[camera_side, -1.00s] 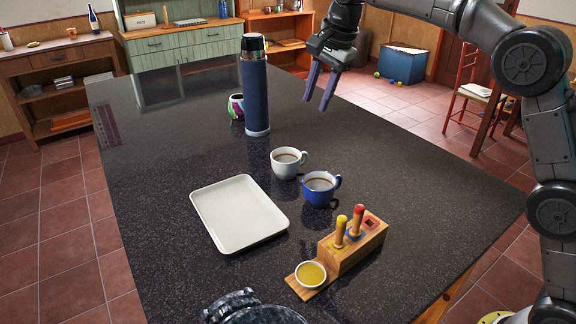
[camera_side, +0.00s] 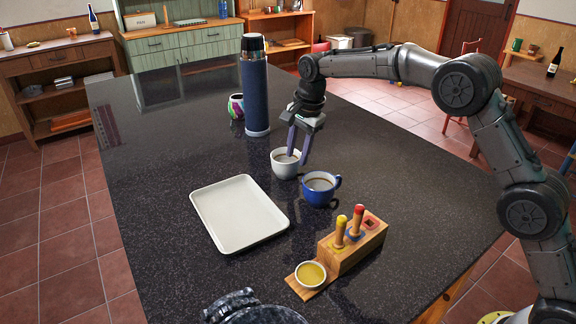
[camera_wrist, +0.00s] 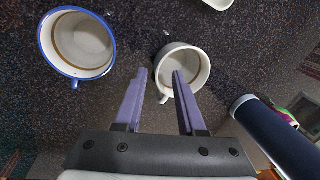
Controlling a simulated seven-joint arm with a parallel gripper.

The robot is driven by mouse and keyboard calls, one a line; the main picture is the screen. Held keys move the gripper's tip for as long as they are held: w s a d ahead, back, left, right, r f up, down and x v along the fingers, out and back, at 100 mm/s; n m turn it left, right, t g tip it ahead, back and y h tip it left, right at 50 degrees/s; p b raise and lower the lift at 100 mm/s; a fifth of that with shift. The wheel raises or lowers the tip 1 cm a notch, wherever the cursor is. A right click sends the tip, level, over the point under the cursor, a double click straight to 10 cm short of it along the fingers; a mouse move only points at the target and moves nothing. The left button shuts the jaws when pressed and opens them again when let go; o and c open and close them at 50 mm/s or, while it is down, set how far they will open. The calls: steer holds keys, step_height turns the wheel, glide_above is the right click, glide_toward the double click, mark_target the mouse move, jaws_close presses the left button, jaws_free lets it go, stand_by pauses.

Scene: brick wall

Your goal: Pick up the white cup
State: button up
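Whether a finger touches the cup, I cannot tell. In the side view, the fingers partly hide the cup's right side and handle.
A blue cup (camera_side: 319,194) stands close by, nearer the side camera. A tall dark blue flask (camera_side: 256,95) and a colourful mug (camera_side: 236,108) stand behind. A white tray (camera_side: 240,243) lies front left. A wooden block with pegs (camera_side: 354,246) is at front right.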

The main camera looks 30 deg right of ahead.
mark_target(296, 161)
steer(key=f, duration=0.4)
steer(key=shift+w+a+f, duration=0.2)
steer(key=shift+w+f, duration=0.15)
steer(key=shift+f, duration=0.05)
jaws_close()
stand_by(1.0)
